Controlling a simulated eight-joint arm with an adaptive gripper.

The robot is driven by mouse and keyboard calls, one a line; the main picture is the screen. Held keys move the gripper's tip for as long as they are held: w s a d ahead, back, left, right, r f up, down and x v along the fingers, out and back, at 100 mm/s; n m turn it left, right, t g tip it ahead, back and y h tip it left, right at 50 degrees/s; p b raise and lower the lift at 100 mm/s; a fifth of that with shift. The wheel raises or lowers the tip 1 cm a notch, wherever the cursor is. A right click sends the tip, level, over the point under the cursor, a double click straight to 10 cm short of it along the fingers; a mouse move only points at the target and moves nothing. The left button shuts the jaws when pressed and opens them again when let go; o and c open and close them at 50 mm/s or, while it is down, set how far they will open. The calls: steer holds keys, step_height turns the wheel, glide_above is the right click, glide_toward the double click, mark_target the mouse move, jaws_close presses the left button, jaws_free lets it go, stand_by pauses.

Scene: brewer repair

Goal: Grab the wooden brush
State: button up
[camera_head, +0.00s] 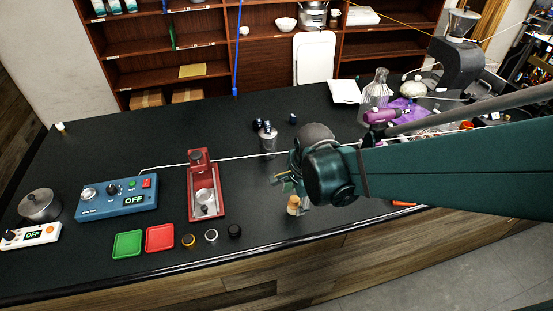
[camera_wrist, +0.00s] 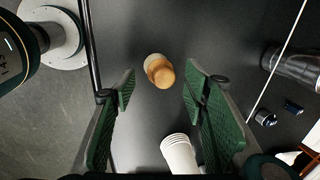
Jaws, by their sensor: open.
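The wooden brush (camera_head: 293,205) stands on the dark counter near its front edge, its rounded tan top showing. In the wrist view the wooden brush (camera_wrist: 162,75) appears ahead of and between my two green-padded fingers, with a paler part beside its tan top. My gripper (camera_wrist: 160,88) is open, with nothing held between the pads. In the head view my gripper (camera_head: 290,188) is right above and behind the brush, partly hidden by my wrist. I cannot tell the exact height gap between fingertips and brush.
A white ridged cup-like object (camera_wrist: 180,153) stands near my fingers. A clear container (camera_head: 267,138) is behind left. A red press-like stand (camera_head: 205,190), blue control box (camera_head: 117,197), and green (camera_head: 127,244) and red (camera_head: 159,238) pads lie left. The counter's front edge is close to the brush.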

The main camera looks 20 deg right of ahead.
steer(key=shift+x, duration=1.4)
steer(key=c, duration=1)
